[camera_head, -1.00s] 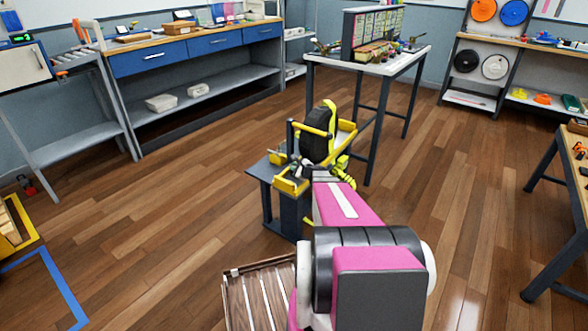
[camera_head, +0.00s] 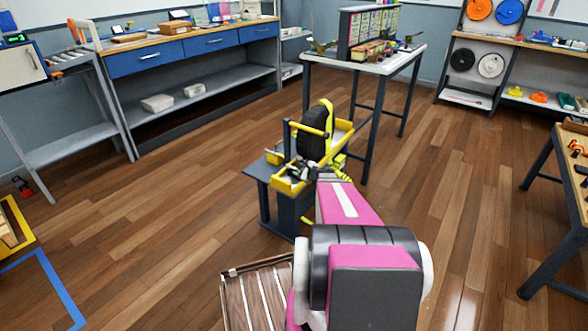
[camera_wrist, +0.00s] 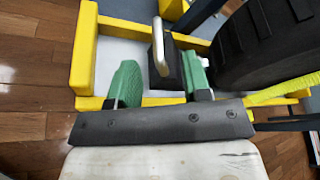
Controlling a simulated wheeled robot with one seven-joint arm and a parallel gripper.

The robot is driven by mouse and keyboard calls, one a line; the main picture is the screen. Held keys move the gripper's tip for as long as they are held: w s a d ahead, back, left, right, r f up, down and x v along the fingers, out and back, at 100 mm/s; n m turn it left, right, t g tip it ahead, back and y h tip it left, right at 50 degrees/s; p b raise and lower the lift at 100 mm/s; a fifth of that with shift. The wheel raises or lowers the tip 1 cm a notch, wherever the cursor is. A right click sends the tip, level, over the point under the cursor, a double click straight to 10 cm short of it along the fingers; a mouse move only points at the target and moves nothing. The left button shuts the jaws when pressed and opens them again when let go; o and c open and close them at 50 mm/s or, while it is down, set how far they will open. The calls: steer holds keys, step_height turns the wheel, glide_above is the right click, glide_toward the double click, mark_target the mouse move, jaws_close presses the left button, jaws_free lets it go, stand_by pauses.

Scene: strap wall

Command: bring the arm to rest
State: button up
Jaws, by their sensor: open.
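My pink and black arm (camera_head: 350,205) reaches out from the bottom of the head view toward a small dark stand with a yellow frame. My gripper (camera_wrist: 158,80) shows in the wrist view with its two green finger pads apart. A dark block with a metal lever (camera_wrist: 161,48) shows between and beyond the pads; I cannot tell whether they touch it. The yellow frame (camera_wrist: 86,50) surrounds this spot, and a black ribbed wheel (camera_wrist: 265,45) is at its right. In the head view the gripper is mostly hidden behind the arm, close to the yellow frame (camera_head: 287,186).
A white-topped table (camera_head: 390,62) stands behind the stand. A wooden slatted piece (camera_head: 240,290) is at the bottom, left of my arm. A workbench (camera_head: 572,190) is at the right edge and a blue-drawer bench (camera_head: 185,50) at the back left. The wooden floor between is clear.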

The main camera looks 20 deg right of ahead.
steer(key=v, duration=0.5)
steer(key=s+a+r+n+g+y, duration=0.1)
steer(key=s+a+n+g, duration=0.3)
steer(key=a+n, duration=0.3)
steer(key=s+a+r+n+g+y, duration=0.1)
steer(key=s+a+n+g, duration=0.4)
steer(key=a, duration=0.5)
steer(key=s+a+r+n+g+h, duration=0.3)
steer(key=s+n+h, duration=0.4)
steer(key=s+n, duration=0.3)
steer(key=shift+s+n+g, duration=0.35)
steer(key=shift+n+g, duration=0.45)
steer(key=shift+a, duration=0.1)
